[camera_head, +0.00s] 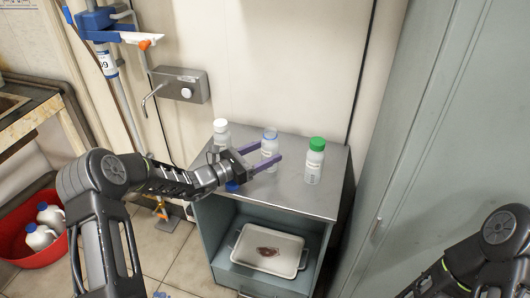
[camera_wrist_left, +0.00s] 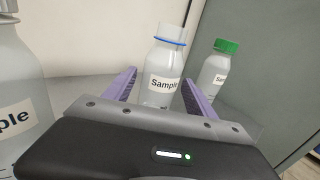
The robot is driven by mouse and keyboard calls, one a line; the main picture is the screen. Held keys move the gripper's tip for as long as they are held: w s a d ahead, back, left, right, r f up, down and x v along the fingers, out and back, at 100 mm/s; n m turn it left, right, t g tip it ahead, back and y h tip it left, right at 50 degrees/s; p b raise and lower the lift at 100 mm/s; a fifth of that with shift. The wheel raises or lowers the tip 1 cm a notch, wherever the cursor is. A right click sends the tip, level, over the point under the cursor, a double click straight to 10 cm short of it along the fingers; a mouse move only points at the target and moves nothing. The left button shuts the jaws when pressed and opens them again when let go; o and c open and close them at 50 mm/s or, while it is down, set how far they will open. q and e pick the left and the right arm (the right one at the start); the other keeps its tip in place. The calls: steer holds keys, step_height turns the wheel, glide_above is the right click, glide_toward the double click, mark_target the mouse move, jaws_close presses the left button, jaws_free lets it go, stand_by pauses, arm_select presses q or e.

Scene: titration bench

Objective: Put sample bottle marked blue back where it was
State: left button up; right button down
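The blue-marked sample bottle (camera_head: 269,148) stands upright on the grey cabinet top (camera_head: 305,196), between the white-capped and green-capped bottles. It shows a blue ring at its neck and a "Sample" label in the left wrist view (camera_wrist_left: 162,82). My left gripper (camera_head: 271,151) has its purple fingers spread, one on each side of this bottle. In the left wrist view the fingers (camera_wrist_left: 158,90) look apart from it, though contact is hard to judge. My right arm shows at the lower right; its gripper is out of view.
A white-capped bottle (camera_head: 222,134) stands left and a green-capped bottle (camera_head: 314,162) right. A small blue item (camera_head: 232,187) shows below my left gripper, partly hidden. A white tray (camera_head: 243,257) is on the shelf below. A wall stands behind; a tall grey cabinet (camera_head: 440,130) is at right.

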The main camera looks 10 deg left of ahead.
arm_select(q)
steer(key=shift+o, duration=0.2)
steer(key=shift+r, duration=0.15)
steer(key=b+v, duration=0.1)
steer(key=v, duration=1.1)
